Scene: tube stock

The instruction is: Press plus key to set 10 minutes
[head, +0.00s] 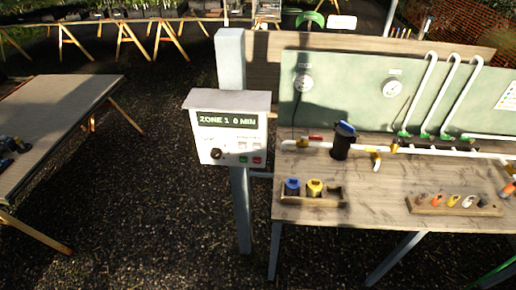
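The white control box (228,132) is mounted on a pale post under a small sloping lid. Its dark display (227,120) reads "ZONE 1 0 MIN" in light letters. Below it are a black round knob (216,153) at the lower left and two pale keys (249,146) at the right. The markings on the keys are too small to read, so I cannot tell which one is plus. Neither of my grippers can be made out in the head view.
A wooden workbench (385,182) on the right carries white pipes, a black filter with a blue top (343,140) and trays of small fittings. Open dark gravel (150,210) lies between the table and the post.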

